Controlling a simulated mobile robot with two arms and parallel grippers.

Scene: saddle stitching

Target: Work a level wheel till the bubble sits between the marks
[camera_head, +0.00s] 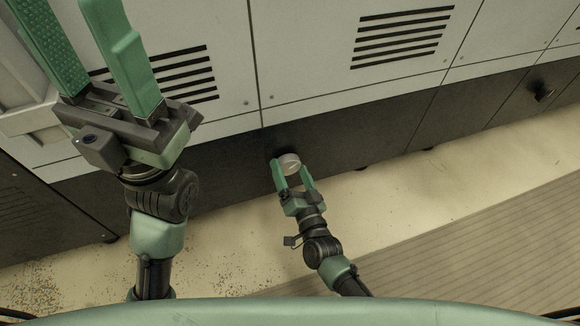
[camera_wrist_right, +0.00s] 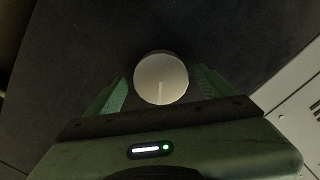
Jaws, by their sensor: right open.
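A round pale metal wheel (camera_head: 289,163) with a light line on its face sits on the dark lower panel of the machine. My right gripper (camera_head: 292,175) is open, with one finger to each side of the wheel. In the right wrist view the wheel (camera_wrist_right: 161,78) lies between the two green fingers, with a gap showing at both sides. My left gripper (camera_head: 95,45) is raised near the camera at the upper left, its two green fingers wide apart and empty. I see no bubble or marks in either view.
The machine has light upper panels (camera_head: 300,60) with dark vent slots (camera_head: 402,38). A dark knob (camera_head: 543,92) sits on the lower panel at the far right. The pale floor (camera_head: 400,200) in front is clear, with a ribbed mat (camera_head: 480,240) at the right.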

